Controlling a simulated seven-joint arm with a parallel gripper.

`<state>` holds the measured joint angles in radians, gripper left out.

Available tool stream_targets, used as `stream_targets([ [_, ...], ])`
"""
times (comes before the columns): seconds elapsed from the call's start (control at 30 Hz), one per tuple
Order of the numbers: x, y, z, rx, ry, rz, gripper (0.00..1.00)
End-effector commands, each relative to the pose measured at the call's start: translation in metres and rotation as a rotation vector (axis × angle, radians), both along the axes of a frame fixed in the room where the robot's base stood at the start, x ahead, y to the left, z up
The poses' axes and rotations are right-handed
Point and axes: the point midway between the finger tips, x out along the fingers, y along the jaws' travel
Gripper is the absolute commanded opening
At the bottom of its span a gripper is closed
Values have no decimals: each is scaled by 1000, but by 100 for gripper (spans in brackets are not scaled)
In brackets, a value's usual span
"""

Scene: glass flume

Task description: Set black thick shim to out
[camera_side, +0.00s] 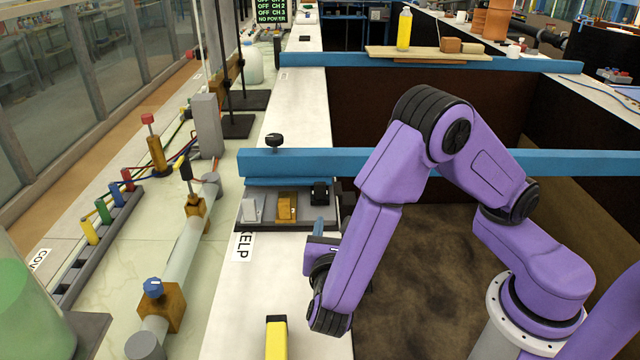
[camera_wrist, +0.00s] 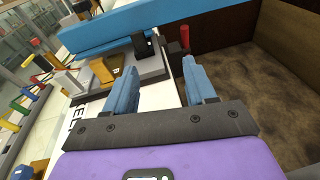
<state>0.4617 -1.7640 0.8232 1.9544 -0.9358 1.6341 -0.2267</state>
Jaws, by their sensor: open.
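A small black block, which looks like the black thick shim (camera_side: 320,193), sits at the right end of a dark grey holder (camera_side: 268,222) on the white ledge. A gold block (camera_side: 287,206) and a pale grey block (camera_side: 250,210) sit to its left. In the wrist view the black block (camera_wrist: 143,46) stands beyond my fingertips, between their lines. My gripper (camera_wrist: 160,72) is open with nothing between its blue fingers. In the side view my gripper (camera_side: 321,228) is just in front of the holder's right end, partly hidden by my purple arm. I cannot tell the gap to the block.
A blue beam (camera_side: 400,162) crosses just behind the holder. A red cylinder (camera_wrist: 184,36) stands right of the black block in the wrist view. A brown-floored pit (camera_side: 430,270) lies to the right.

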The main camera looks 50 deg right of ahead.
Motion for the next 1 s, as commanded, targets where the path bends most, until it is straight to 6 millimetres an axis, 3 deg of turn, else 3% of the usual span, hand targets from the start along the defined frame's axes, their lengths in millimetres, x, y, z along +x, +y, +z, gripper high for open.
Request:
stream_targets([
  [0.2,12,23,-10,-144,-46,98,55],
  [0.37,17,22,-11,-162,-53,110,55],
  [0.57,35,2,-11,-161,-52,106,55],
  [1.0,94,-57,-11,-159,-51,104,55],
])
